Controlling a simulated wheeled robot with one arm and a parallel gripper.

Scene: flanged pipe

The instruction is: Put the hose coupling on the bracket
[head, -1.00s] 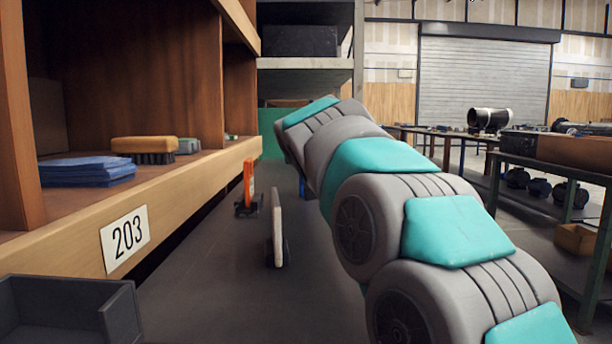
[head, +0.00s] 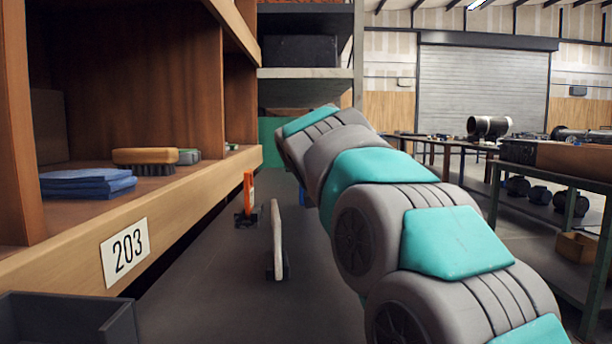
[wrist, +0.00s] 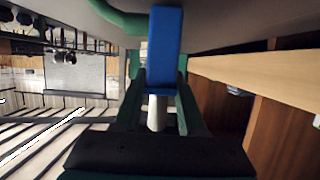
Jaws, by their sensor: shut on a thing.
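In the wrist view my gripper (wrist: 160,78) is shut on a blue block-like part (wrist: 165,45), with a pale cylindrical piece (wrist: 157,113) between the dark green fingers. I take this held thing to be the hose coupling; its full shape is not clear. No bracket can be named with certainty. An orange upright piece on a dark foot (head: 249,196) and a pale upright plate (head: 278,240) stand on the grey surface left of my arm.
A wooden shelf (head: 180,195) labelled 203 runs along the left, holding blue cloths (head: 88,184) and a brush (head: 145,157). A dark bin (head: 65,318) is at lower left. A green curved part (wrist: 118,18) is close in the wrist view. Workbenches are at right.

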